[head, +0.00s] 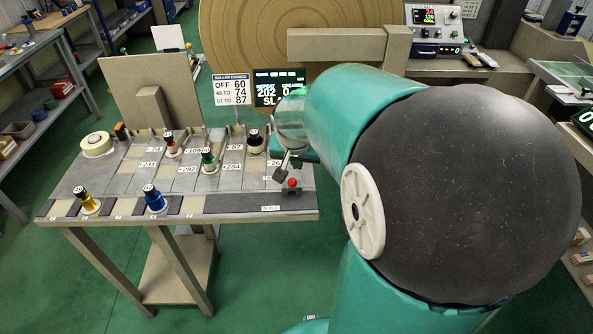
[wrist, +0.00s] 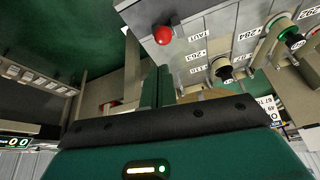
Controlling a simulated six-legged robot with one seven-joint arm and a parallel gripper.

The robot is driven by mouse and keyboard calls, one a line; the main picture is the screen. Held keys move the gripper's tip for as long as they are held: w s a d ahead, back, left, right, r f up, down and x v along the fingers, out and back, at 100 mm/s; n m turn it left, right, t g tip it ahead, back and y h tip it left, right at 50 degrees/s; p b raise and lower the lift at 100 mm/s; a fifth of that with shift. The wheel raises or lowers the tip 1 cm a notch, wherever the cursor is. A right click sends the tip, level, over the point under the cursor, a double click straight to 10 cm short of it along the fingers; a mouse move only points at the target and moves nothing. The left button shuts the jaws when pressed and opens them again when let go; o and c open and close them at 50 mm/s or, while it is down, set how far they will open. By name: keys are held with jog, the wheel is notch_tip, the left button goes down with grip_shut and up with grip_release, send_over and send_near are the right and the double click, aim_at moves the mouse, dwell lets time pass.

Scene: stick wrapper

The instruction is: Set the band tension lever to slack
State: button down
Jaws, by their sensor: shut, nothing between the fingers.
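The band tension lever shows as a red ball knob (head: 291,183) on a small dark block near the right end of the workbench. In the wrist view the red knob (wrist: 163,34) is beyond my fingertips, beside a strip lettered TAUT. A front-edge label (head: 270,208) seems to read SLACK, but is small. My gripper (head: 281,174) is just behind and left of the knob in the head view, partly covered by my arm. In the wrist view my gripper (wrist: 155,75) has its fingers together and empty.
Several bobbins stand on the bench, including a blue one (head: 154,199), a yellow one (head: 87,200) and a green one (head: 209,160). A roller change sign (head: 231,89) and a dark display (head: 279,88) stand behind. Green floor is open in front.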

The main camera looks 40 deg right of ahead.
jog(key=s+a+r, duration=0.1)
jog(key=s+a, duration=0.4)
jog(key=s, duration=0.1)
jog(key=shift+s+a+r, duration=0.35)
jog(key=shift+s+r, duration=0.05)
jog(key=s+a+r+n+t+y, duration=0.1)
jog(key=s+a+r+n, duration=0.2)
jog(key=a, duration=0.4)
jog(key=s+a+r+n+t+y, duration=0.1)
jog(key=s+a+r+n+y, duration=0.1)
jog(key=a+n, duration=0.4)
jog(key=shift+s+a+r, duration=0.7)
jog(key=shift+a+r, duration=0.2)
jog(key=shift+a, duration=0.35)
